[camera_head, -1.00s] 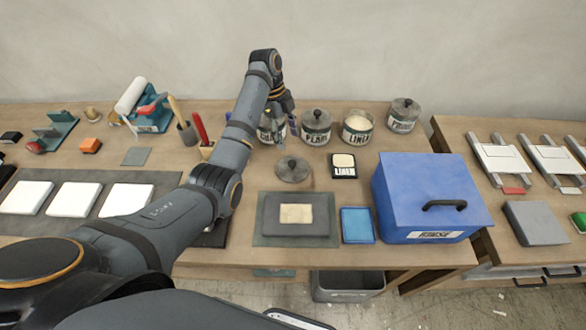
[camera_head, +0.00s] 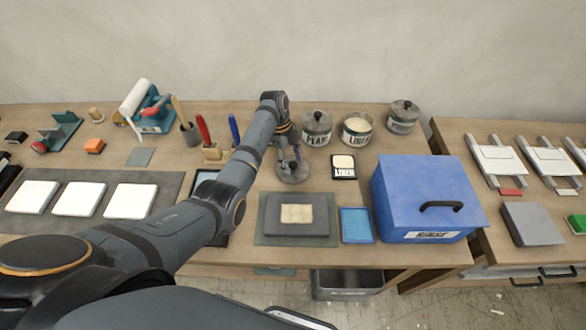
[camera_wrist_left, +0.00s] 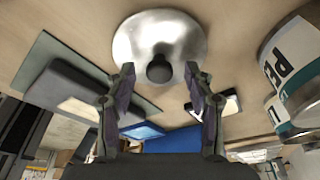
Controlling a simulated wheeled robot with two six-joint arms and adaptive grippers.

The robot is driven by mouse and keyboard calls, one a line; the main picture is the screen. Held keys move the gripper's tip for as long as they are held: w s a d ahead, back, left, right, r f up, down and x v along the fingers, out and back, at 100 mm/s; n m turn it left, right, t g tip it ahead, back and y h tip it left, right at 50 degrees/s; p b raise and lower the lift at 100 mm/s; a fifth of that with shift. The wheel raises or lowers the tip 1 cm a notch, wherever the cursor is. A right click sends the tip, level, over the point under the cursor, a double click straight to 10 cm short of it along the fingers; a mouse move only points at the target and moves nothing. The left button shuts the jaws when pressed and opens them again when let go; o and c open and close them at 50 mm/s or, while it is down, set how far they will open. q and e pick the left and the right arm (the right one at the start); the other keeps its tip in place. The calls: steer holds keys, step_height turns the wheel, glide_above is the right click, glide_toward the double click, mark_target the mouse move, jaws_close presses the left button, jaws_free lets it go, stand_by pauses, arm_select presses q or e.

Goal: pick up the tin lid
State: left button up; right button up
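The tin lid (camera_head: 292,174) is a round grey metal disc with a dark knob, lying flat on the wooden table behind the grey pad. It also shows in the left wrist view (camera_wrist_left: 140,38), with its dark knob (camera_wrist_left: 159,69) between and just beyond the fingertips. My left gripper (camera_head: 289,157) points down over the lid and partly covers it in the head view. In the wrist view the left gripper (camera_wrist_left: 160,78) is open, one finger on each side of the knob, with gaps visible. My right gripper is not in view.
Labelled tins, one open (camera_head: 356,129) and others lidded (camera_head: 317,127), stand behind the lid. A black-and-white labelled card (camera_head: 343,167) lies right of it. A grey pad (camera_head: 289,216), blue tray (camera_head: 357,225) and large blue box (camera_head: 425,195) are in front and to the right.

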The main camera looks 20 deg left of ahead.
arm_select(q)
jaws_close()
steer(key=shift+r, duration=0.1)
